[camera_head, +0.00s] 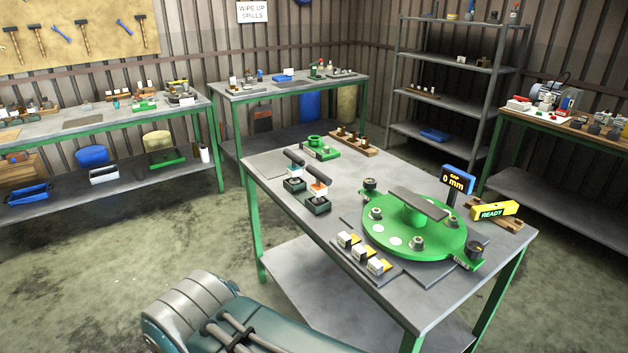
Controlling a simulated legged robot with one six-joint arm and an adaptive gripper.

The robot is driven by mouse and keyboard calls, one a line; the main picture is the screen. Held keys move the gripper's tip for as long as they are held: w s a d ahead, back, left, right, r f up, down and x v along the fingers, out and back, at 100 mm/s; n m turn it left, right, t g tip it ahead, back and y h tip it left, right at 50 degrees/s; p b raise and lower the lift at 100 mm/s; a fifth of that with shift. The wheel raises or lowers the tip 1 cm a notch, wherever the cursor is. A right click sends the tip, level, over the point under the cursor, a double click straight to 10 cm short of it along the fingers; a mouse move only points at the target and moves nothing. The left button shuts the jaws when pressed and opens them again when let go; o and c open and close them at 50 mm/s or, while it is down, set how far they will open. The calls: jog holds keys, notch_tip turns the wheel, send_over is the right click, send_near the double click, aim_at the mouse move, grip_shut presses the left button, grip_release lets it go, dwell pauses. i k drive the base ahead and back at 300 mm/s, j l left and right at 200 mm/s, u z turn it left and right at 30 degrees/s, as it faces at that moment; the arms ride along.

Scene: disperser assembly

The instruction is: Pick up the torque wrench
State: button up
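No wrench can be made out with certainty on the green-legged work table (265,167). Two upright tools with dark handles stand in dark bases at its left edge, a rear one (294,160) and a front one with an orange band (319,188). A yellow bar marked READY (494,211) is at the right edge by a wooden block (513,221); whether it is part of a tool I cannot tell. A round green fixture (384,237) carries several nuts and a grey bar across its raised centre. My gripper is out of view; only a part of my arm shows at the bottom.
A blue GAP 0 mm display (457,180) stands behind the fixture. Small white and yellow blocks (348,240) lie at the front. A green flanged part (316,146) and a wooden rack (356,141) sit at the back. Open floor (130,245) lies to the left.

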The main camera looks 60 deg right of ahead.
aim_at(317, 190)
jog(key=i+z, duration=0.25)
jog(key=i, duration=0.45)
jog(key=i+j+z, duration=0.25)
jog(key=i, duration=0.45)
jog(key=i+z, duration=0.25)
jog(key=z, duration=0.2)
jog(key=i+z, duration=0.2)
jog(key=z, duration=0.25)
jog(key=i+j+z, duration=0.2)
jog(key=z, duration=0.3)
jog(key=i+z, duration=0.15)
jog(key=z, duration=0.25)
jog(key=i+l+z, duration=0.1)
jog(key=z, duration=0.25)
jog(key=i+z, duration=0.2)
jog(key=z, duration=0.2)
jog(key=i+j+z, duration=0.1)
jog(key=z, duration=0.3)
jog(key=i+z, duration=0.35)
